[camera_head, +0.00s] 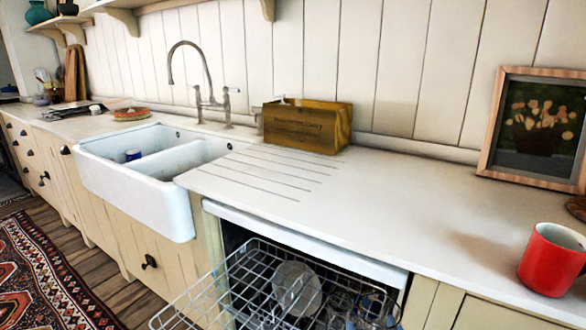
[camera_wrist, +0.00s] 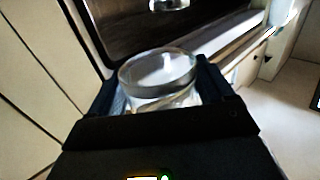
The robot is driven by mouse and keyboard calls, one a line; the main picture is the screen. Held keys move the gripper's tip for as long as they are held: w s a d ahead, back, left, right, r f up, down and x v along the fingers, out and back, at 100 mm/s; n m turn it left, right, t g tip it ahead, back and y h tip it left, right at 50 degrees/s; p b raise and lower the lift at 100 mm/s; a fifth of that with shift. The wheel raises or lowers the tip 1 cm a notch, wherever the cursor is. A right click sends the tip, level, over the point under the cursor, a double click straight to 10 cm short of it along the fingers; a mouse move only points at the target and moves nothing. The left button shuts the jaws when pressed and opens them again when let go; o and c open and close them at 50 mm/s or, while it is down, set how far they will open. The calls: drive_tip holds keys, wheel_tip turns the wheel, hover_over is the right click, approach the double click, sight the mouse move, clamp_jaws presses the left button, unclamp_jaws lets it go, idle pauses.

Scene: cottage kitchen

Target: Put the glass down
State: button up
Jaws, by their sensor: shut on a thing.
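In the wrist view, a clear glass (camera_wrist: 158,68) with a round rim stands between the fingers of my gripper (camera_wrist: 160,92). My gripper is shut on it, with one dark finger on each side. The lower part of the glass is hidden behind the gripper body. I cannot tell whether its base touches anything. Neither the gripper nor this held glass can be made out in the head view.
The pale countertop (camera_head: 400,215) is largely clear between a wooden box (camera_head: 307,127) and a red mug (camera_head: 552,260). A framed picture (camera_head: 490,125) leans behind. Below, an open dishwasher rack (camera_head: 240,275) holds dishes. A white sink (camera_head: 125,180) is left.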

drive_tip(key=s+d+f+m+h+p, duration=0.2)
drive_tip(key=s+d+h+p, duration=0.15)
drive_tip(key=d, duration=0.25)
drive_tip(key=s+r+p, duration=0.5)
drive_tip(key=r+p, duration=0.1)
drive_tip(key=p, duration=0.4)
drive_tip(key=shift+s+y+p, duration=0.2)
drive_tip(key=shift+y+p, duration=0.2)
drive_tip(key=shift+y, duration=0.05)
drive_tip(key=shift+a, duration=0.1)
drive_tip(key=shift+w+n, duration=0.1)
drive_tip(key=shift+n, duration=0.2)
idle(0.5)
